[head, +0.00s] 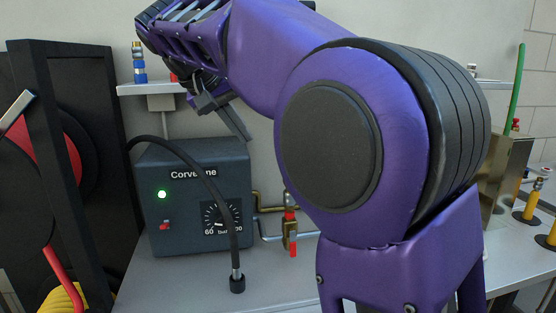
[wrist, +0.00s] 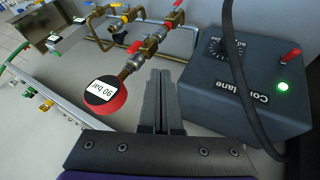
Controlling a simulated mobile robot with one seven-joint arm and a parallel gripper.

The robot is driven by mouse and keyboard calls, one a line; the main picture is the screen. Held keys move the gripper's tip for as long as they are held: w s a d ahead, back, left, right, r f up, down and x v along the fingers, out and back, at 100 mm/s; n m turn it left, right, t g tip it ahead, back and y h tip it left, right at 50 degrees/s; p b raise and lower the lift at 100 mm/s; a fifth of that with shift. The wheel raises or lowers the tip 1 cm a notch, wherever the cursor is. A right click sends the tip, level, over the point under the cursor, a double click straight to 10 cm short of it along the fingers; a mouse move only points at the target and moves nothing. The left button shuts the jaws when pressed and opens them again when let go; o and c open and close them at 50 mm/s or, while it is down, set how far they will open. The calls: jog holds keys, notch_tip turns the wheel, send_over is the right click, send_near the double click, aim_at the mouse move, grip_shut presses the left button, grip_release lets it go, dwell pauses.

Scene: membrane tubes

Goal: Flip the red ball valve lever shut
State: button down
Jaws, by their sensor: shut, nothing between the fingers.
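My gripper (wrist: 162,75) is shut and empty in the wrist view, its two dark fingers side by side. In the head view the gripper (head: 240,130) hangs above the grey box, up and left of the valves. Brass valves sit on pipes beyond the fingertips. One red lever (wrist: 136,46) is on the nearer pipe; another red lever (wrist: 180,4) is at the top edge. Red handle parts (head: 292,248) also show right of the box in the head view, partly beside my arm. I cannot tell which is the ball valve lever. The gripper touches none of them.
The grey Corvelane box (head: 190,180) has a lit green lamp, a red switch and a dial. A black hose (head: 228,215) arches over its front. A red 90 bar gauge (wrist: 104,92) is left of my fingers. A yellow lever (wrist: 122,17) is farther back. My arm hides the bench's middle.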

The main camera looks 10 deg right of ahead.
jog(key=w+d+f+b, duration=0.2)
jog(key=w+d+f, duration=0.1)
jog(key=d+f, duration=0.5)
jog(key=shift+w+d+b, duration=0.35)
jog(key=shift+w, duration=0.05)
jog(key=shift+d+r, duration=0.1)
jog(key=shift+r, duration=0.05)
jog(key=shift+d+y+p, duration=0.15)
jog(key=shift+y+p, duration=0.2)
jog(key=shift+y, duration=0.05)
jog(key=shift+d+r+y+p, duration=0.25)
jog(key=shift+d+y+p, duration=0.35)
jog(key=shift+y+p, duration=0.3)
